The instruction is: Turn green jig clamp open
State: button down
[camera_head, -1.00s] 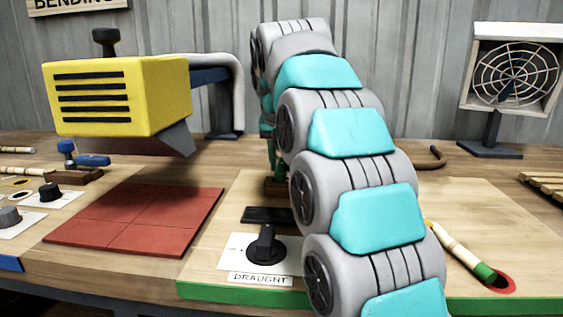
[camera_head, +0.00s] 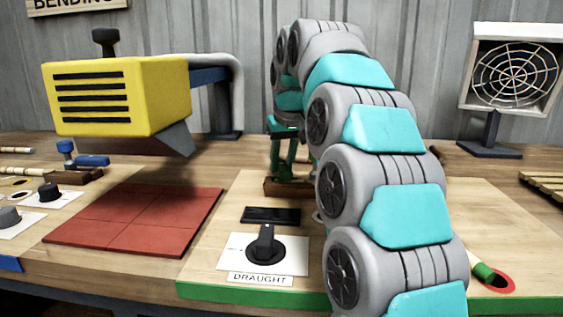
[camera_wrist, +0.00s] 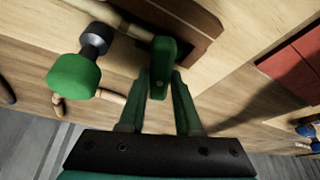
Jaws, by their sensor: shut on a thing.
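The green jig clamp shows in the wrist view as a green lever (camera_wrist: 164,52) on a brown wooden base (camera_wrist: 195,22). A round green knob (camera_wrist: 75,77) on a dark stem is to its left. My gripper (camera_wrist: 163,76) has its two dark green fingers on either side of the lever, shut on it. In the head view the clamp's brown base (camera_head: 285,190) shows on the light board, with my gripper (camera_head: 283,172) coming down over it. My arm hides the clamp's right part there, and clamp and fingers are hard to tell apart.
A draught dial (camera_head: 265,246) stands in front of the clamp. A yellow heater (camera_head: 118,95) hangs above red tiles (camera_head: 140,220) on the left. A blue clamp (camera_head: 82,158) is farther left. A green-ended rod (camera_head: 487,273) is at right, a fan (camera_head: 512,75) behind.

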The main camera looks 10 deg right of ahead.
jog(key=n, duration=0.2)
jog(key=n+y, duration=0.1)
jog(key=n, duration=0.1)
jog(key=shift+w+d+g+y, duration=0.1)
jog(key=shift+d+g+y, duration=0.05)
jog(key=shift+g+y, duration=0.15)
jog(key=shift+n+g+y, duration=0.3)
jog(key=shift+n+y, duration=0.1)
jog(key=shift+n, duration=1.2)
jog(key=c, duration=0.6)
grip_release()
